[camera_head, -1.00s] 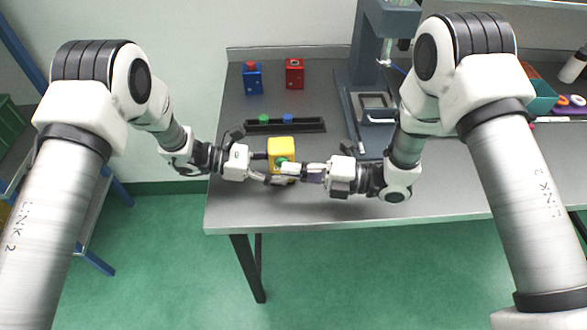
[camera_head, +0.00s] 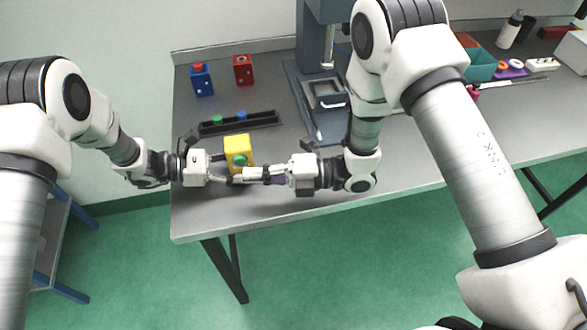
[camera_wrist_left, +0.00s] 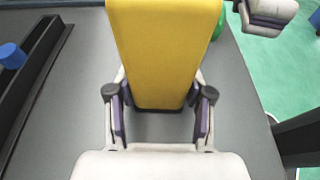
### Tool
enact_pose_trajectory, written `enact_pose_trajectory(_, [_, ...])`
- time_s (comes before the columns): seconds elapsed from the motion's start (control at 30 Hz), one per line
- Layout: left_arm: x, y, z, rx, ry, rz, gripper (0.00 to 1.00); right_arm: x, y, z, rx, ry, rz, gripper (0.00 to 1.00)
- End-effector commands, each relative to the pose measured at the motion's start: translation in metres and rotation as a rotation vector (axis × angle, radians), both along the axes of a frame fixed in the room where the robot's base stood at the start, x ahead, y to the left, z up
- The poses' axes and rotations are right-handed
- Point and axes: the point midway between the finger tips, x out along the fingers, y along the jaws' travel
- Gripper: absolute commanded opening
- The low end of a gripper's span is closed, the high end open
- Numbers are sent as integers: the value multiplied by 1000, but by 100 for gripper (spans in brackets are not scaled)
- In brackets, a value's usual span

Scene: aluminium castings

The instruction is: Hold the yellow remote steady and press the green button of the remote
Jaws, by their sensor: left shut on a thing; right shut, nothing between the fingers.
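The yellow remote (camera_head: 237,145) stands upright near the front left of the table, with the green button (camera_head: 240,160) on the side facing me. My left gripper (camera_head: 229,168) is shut on the remote from the left. In the left wrist view the remote (camera_wrist_left: 165,50) sits between both fingers, and the green button (camera_wrist_left: 219,24) juts out at its right. My right gripper (camera_head: 244,174) is shut and empty, its tips just in front of and slightly below the button. I cannot tell whether they touch it. Part of the right gripper (camera_wrist_left: 266,14) shows in the left wrist view.
A black tray (camera_head: 262,124) with green and blue buttons lies behind the remote. A blue box (camera_head: 202,82) and a red box (camera_head: 243,71) stand farther back. A grey press-like machine (camera_head: 318,100) stands to the right. The table's front edge is close to my grippers.

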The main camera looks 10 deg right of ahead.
Motion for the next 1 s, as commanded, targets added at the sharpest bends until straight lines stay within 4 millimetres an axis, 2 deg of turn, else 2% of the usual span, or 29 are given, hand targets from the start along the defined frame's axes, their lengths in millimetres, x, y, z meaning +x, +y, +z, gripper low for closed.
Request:
enact_pose_trajectory(0.03, [0, 0, 0, 0, 0, 1, 32, 0, -14, 1, 3, 1, -9, 0])
enact_pose_trajectory(0.2, [1, 0, 0, 0, -2, 2, 32, -9, -56, 2, 5, -1, -8, 0])
enact_pose_trajectory(0.4, [1, 0, 1, -1, -2, 3, 32, -17, -90, 2, 4, -2, -4, 0])
enact_pose_trajectory(0.57, [1, 0, 1, -1, -2, 3, 32, -20, -98, 2, 1, -1, 1, 0])
enact_pose_trajectory(1.0, [1, 0, 1, -1, -2, 3, 32, -20, -98, 1, 1, -1, 2, 0])
